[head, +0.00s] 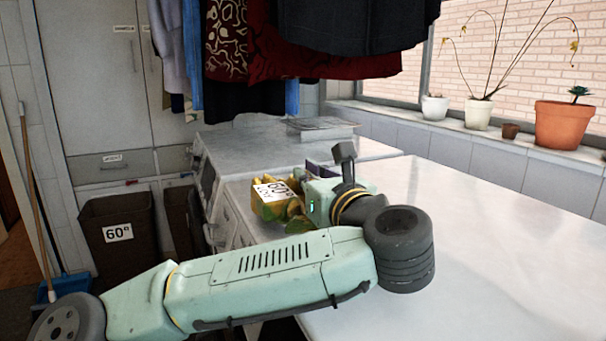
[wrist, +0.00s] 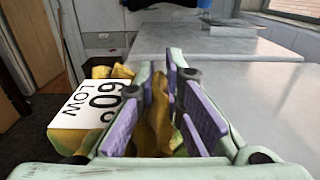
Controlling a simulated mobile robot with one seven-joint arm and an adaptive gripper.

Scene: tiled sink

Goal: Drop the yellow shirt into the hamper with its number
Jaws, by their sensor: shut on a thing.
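The yellow shirt (head: 292,208) is at my gripper, with a white tag (head: 273,191) reading 60° on its left side. In the wrist view the tag (wrist: 92,106) reads "60° LOW", and yellow cloth (wrist: 158,115) is pinched between the purple finger pads. My gripper (wrist: 160,100) is shut on the shirt and holds it by the left edge of the white counter. A brown hamper (head: 117,250) labelled 60° stands on the floor at the left, apart from the shirt. My arm hides part of the shirt and counter in the head view.
A second dark hamper (head: 181,222) stands right of the labelled one, its label not visible. Clothes (head: 300,50) hang above the counter (head: 470,250). A broom (head: 38,190) and blue dustpan (head: 66,283) are at far left. Potted plants (head: 562,125) line the windowsill.

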